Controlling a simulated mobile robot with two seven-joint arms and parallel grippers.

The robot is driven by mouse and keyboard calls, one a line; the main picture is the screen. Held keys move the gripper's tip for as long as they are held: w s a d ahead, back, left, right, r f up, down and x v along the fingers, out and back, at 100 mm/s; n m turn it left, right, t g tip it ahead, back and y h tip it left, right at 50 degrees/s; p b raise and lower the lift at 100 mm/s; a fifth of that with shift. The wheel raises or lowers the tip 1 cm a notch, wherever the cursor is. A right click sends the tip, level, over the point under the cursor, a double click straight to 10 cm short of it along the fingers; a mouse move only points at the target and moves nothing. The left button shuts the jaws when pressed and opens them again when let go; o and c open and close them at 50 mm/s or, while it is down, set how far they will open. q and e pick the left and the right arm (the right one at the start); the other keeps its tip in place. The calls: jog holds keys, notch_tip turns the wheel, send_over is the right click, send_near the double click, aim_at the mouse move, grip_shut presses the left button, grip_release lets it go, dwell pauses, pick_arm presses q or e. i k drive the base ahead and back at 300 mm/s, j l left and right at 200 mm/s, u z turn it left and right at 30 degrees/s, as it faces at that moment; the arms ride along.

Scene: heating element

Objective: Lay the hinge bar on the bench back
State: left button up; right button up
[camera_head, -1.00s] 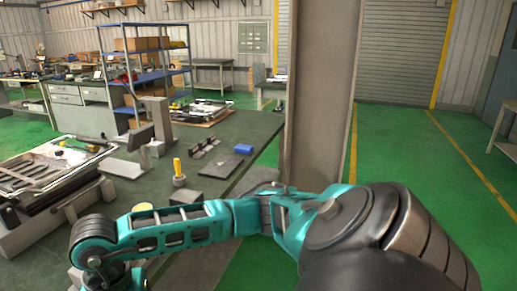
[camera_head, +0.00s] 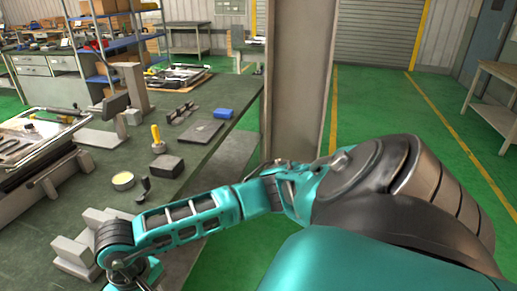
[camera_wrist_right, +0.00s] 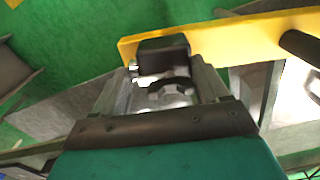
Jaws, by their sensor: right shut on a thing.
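The green-topped bench (camera_head: 222,92) runs along the left half of the head view, with its far part behind small tools. In the right wrist view my right gripper (camera_wrist_right: 165,85) is shut around a dark block on a flat yellow bar (camera_wrist_right: 235,38), which appears to be the hinge bar. The bar runs across in front of the fingers and off to the right, past a dark round rod. In the head view my right arm reaches down to the lower left, and its gripper is out of frame. My left gripper is in neither view.
A yellow-handled tool (camera_head: 156,138), a dark block (camera_head: 167,166), a round tin (camera_head: 122,181) and a blue box (camera_head: 223,113) stand on the bench. Grey blocks (camera_head: 75,258) are at the lower left. A tall post (camera_head: 297,75) rises beside the bench. Green floor is open at right.

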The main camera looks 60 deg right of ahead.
aim_at(237, 82)
jog(key=z, duration=2.25)
jog(key=i+l+z, duration=0.1)
jog(key=z, duration=0.85)
jog(key=i+u, duration=0.1)
jog(key=i, duration=0.9)
jog(key=i+z, duration=0.3)
jog(key=i, duration=0.7)
jog(key=i+j+z, duration=0.25)
jog(key=i, duration=0.75)
jog(key=i+l+u, duration=0.15)
jog(key=i, duration=0.35)
jog(key=i+u, duration=0.2)
jog(key=i, duration=0.3)
jog(key=i+u, duration=0.25)
jog(key=i, duration=0.2)
jog(key=i+l+u, duration=0.1)
jog(key=i+u, duration=0.2)
jog(key=i, duration=0.15)
